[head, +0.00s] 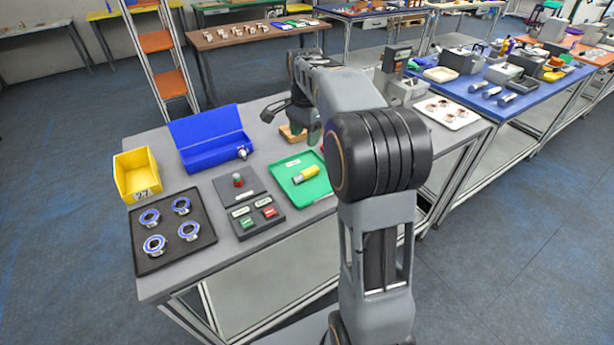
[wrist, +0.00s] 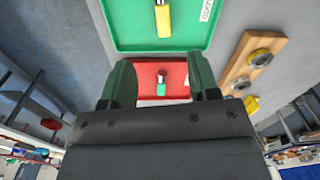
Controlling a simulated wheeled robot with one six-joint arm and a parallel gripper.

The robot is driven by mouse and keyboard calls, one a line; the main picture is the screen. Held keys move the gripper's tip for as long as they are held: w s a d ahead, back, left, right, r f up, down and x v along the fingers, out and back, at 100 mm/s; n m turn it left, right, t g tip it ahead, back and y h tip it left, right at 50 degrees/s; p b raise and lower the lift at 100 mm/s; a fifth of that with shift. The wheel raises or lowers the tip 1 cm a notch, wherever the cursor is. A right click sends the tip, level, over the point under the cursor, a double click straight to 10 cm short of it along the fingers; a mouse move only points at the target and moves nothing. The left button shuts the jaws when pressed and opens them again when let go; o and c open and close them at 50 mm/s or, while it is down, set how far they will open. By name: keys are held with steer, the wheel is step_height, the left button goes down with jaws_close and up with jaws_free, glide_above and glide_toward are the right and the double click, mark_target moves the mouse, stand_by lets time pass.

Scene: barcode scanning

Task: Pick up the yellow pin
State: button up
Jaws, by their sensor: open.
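The yellow pin (head: 306,174) lies on the green tray (head: 291,189) on the near grey table. My arm hides most of the red tray in the head view.
A wooden block (wrist: 236,68) with rings is right of the trays in the wrist view. The table also holds a blue box (head: 208,142), a yellow bin (head: 136,174), a button panel (head: 252,218) and a black tray (head: 150,262) with blue-rimmed rings.

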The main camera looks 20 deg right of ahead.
glide_above(306, 172)
steer(key=shift+m, duration=0.4)
step_height(306, 172, down, 8)
steer(key=shift+d+r, duration=0.1)
steer(key=shift+d, duration=0.05)
steer(key=shift+f, duration=3.2)
steer(key=shift+c, duration=0.3)
jaws_close()
